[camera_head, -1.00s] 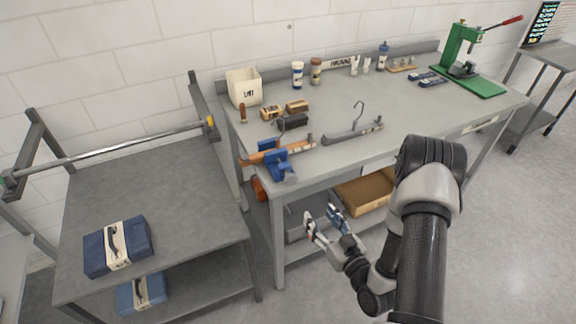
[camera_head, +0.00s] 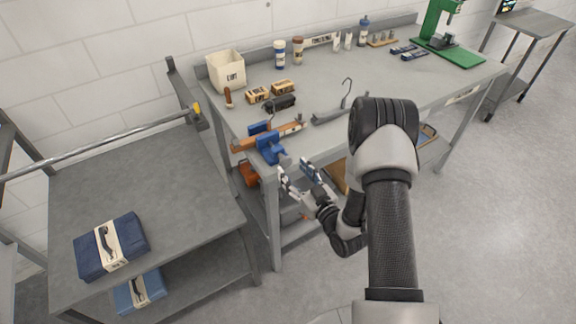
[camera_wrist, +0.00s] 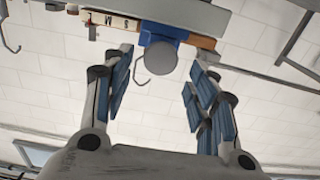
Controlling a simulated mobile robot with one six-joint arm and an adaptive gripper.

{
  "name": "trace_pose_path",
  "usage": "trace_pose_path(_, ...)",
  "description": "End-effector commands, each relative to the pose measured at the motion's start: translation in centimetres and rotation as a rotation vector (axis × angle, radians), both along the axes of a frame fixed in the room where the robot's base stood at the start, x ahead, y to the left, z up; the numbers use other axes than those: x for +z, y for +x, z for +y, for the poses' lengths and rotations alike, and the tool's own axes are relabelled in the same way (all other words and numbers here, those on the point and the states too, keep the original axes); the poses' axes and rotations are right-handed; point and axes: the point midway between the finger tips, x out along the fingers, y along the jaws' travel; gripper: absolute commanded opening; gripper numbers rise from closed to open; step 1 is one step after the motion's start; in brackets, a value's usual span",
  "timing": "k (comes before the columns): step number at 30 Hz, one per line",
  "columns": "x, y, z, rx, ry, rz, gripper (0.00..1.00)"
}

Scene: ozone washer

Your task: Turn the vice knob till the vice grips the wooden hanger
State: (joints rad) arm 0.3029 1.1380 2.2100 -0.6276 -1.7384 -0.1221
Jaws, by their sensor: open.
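The blue vice (camera_head: 268,147) is mounted at the front left corner of the grey workbench. The wooden hanger (camera_head: 243,144) lies across the vice, between its blue jaws; I cannot tell how tightly. The wrist view shows the vice (camera_wrist: 161,32) and the hanger (camera_wrist: 118,22) at the top. The round grey vice knob (camera_wrist: 160,58) faces the wrist camera. My gripper (camera_head: 297,170) is open and empty, just in front of the vice. In the wrist view its blue-padded fingers (camera_wrist: 160,72) are on either side of the knob, with gaps on both sides.
A grey hanger with a hook (camera_head: 340,113) lies right of the vice. Brushes (camera_head: 280,103), small boxes and a white bin (camera_head: 226,72) stand behind. A low table (camera_head: 150,185) with a rail is at left. An orange item (camera_head: 248,173) sits below the bench top.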

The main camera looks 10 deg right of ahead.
Motion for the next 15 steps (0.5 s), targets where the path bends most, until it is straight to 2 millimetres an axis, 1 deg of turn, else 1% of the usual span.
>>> trace_pose_path(1, 0.0, 0.9, 0.4, 0.003, -0.001, -0.004, 0.53)
trace_pose_path(3, 0.0, 1.9, 0.7, 0.003, 0.0, -0.003, 0.53)
trace_pose_path(6, 0.0, 2.9, 1.0, 0.001, 0.0, -0.002, 0.53)
trace_pose_path(10, 0.0, 3.7, 1.2, 0.0, 0.001, 0.0, 0.53)
trace_pose_path(15, 0.0, 3.8, 1.2, -0.001, 0.001, 0.0, 0.53)
